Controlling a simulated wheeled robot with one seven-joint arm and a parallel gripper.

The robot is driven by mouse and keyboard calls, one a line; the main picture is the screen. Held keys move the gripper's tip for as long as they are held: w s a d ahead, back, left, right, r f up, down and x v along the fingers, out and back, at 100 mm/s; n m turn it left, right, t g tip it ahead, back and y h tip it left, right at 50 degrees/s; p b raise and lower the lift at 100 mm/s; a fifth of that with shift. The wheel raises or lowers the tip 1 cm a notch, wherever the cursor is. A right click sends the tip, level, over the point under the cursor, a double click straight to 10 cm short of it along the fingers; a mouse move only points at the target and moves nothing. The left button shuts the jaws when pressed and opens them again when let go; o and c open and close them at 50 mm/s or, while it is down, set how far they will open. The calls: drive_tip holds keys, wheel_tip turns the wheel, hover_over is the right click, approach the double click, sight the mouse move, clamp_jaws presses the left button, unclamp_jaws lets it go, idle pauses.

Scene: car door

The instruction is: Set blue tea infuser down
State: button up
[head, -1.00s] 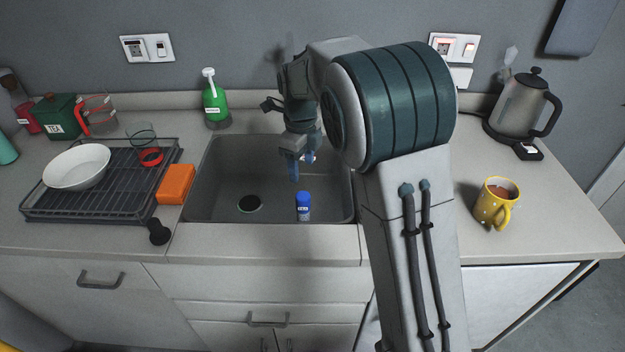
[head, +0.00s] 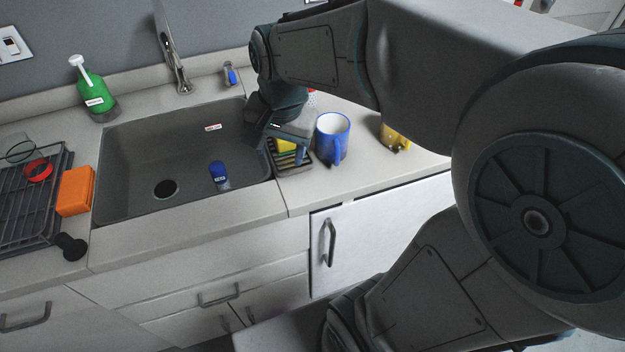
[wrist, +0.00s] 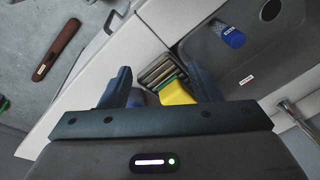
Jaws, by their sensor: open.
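A small blue and grey item (head: 230,76) is on the counter behind the sink. My gripper (head: 288,143) is open over the rack at the sink's right edge. In the wrist view its two fingers (wrist: 162,84) are apart, with a yellow sponge and rack bars showing between them. I see nothing held.
The dark rack (head: 293,168) with the yellow sponge (head: 286,146) sits right of the sink (head: 150,143). A blue mug (head: 332,138) stands close right of my gripper, a yellow mug (head: 394,137) beyond. An orange block (head: 76,191) and green bottle (head: 94,92) are left. The faucet (head: 178,65) rises behind.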

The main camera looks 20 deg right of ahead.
drive_tip(key=s+d+f+n, duration=0.2)
drive_tip(key=s+d+n, duration=0.1)
drive_tip(key=s+n, duration=0.4)
drive_tip(key=shift+s+t+h, duration=0.3)
drive_tip(key=shift+s+t, duration=0.1)
drive_tip(key=shift+s, duration=0.45)
